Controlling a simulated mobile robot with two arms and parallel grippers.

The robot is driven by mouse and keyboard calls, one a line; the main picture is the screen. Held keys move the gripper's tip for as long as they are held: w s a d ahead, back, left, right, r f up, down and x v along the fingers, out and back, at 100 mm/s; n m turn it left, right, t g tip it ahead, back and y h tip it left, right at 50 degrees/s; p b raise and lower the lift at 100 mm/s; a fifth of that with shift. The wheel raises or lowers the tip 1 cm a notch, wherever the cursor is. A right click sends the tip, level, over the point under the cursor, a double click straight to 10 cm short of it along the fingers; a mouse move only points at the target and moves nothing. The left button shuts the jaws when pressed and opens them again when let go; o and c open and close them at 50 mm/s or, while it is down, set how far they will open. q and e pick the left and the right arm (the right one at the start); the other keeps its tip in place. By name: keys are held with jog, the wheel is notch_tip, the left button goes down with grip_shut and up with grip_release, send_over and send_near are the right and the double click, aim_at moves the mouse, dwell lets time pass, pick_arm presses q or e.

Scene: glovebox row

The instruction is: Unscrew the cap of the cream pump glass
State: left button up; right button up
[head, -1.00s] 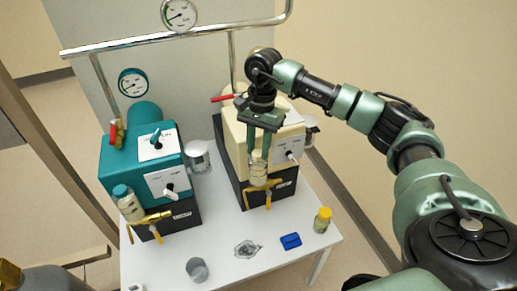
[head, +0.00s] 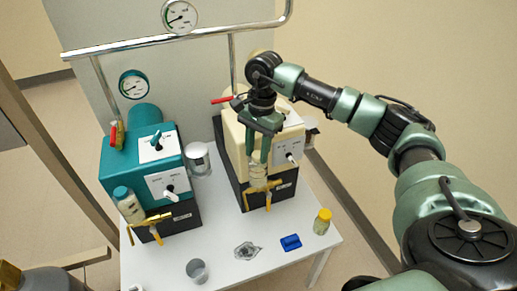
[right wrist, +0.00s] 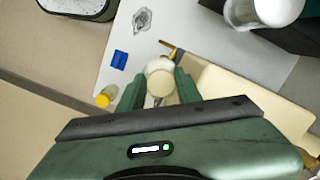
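The cream pump (head: 232,142) stands at the back right of the white table. Its glass (head: 258,172) hangs upright at its front, above a brass valve. My right gripper (head: 258,158) points down over the glass, with one finger on each side of its cream cap. In the right wrist view the pale round cap (right wrist: 159,68) sits between the green fingers, which appear to be closed on it. The fingers hide part of the cap in the head view. My left gripper is not in view.
A teal pump (head: 140,165) with a teal-capped glass (head: 128,203) stands at left. A yellow-capped vial (head: 322,222), a blue block (head: 291,242), a grey cup (head: 197,270) and a crumpled grey piece (head: 247,251) lie on the table front. Pipes run behind.

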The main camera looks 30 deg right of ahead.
jog(key=m, duration=0.3)
jog(key=shift+w+d+r, duration=0.1)
jog(key=shift+d+r, duration=0.05)
jog(key=m+t, duration=0.1)
jog(key=m, duration=0.3)
jog(key=shift+m+p, duration=0.3)
jog(key=shift+m, duration=0.1)
jog(key=m, duration=0.7)
jog(key=shift+m+t+h+p, duration=0.3)
jog(key=shift+m, duration=0.1)
